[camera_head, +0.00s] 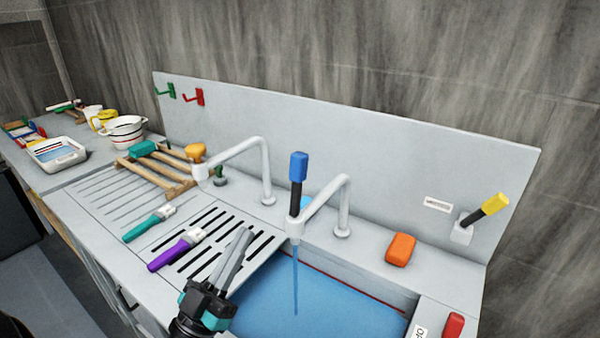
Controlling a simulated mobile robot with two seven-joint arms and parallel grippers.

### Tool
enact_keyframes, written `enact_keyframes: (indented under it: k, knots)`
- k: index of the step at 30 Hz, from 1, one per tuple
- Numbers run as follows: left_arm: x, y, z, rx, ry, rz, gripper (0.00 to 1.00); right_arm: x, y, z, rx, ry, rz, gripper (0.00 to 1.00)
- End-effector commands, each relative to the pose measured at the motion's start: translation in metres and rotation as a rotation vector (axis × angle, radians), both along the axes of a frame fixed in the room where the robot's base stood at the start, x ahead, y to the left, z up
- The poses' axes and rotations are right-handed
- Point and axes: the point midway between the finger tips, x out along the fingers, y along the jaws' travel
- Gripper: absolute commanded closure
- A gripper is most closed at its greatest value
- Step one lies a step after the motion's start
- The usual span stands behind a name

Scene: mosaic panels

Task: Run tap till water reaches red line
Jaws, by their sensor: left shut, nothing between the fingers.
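The sink basin holds blue water (310,308). A red line (358,287) runs along the basin's back wall, and the water surface lies close below it. The near tap (325,200) is a white bent spout, and a thin blue stream (296,280) falls from it into the basin. A lever with a blue handle (298,166) stands upright at this spout. A yellow-handled lever (494,204) tilts up to the right from a box on the back panel. My left gripper (240,240) is shut and empty, over the drainer's edge left of the basin. My right gripper is out of view.
A second white spout (240,150) stands further left. An orange sponge (400,249) lies on the right ledge, near a red object (453,326). Purple (170,254) and teal (142,228) brushes lie on the drainer. A wooden rack (150,172) stands behind.

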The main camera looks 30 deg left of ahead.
Motion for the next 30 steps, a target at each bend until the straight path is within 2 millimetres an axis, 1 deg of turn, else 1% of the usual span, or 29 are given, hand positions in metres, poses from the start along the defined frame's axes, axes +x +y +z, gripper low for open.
enact_keyframes:
  k: [2,5,20,22,30]
  knots:
    - [0.002,0.000,0.003,0.000,-0.004,-0.001,1.00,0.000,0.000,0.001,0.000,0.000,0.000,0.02]
    - [0.011,-0.001,0.011,-0.001,-0.007,-0.001,1.00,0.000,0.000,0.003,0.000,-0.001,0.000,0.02]
    - [0.082,-0.006,0.063,-0.001,-0.008,-0.001,1.00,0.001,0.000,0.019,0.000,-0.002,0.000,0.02]
    - [0.090,-0.007,0.057,-0.001,-0.005,0.001,1.00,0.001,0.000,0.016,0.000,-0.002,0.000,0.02]
    - [0.113,-0.009,0.053,-0.002,-0.003,0.000,1.00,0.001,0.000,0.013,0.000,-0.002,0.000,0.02]
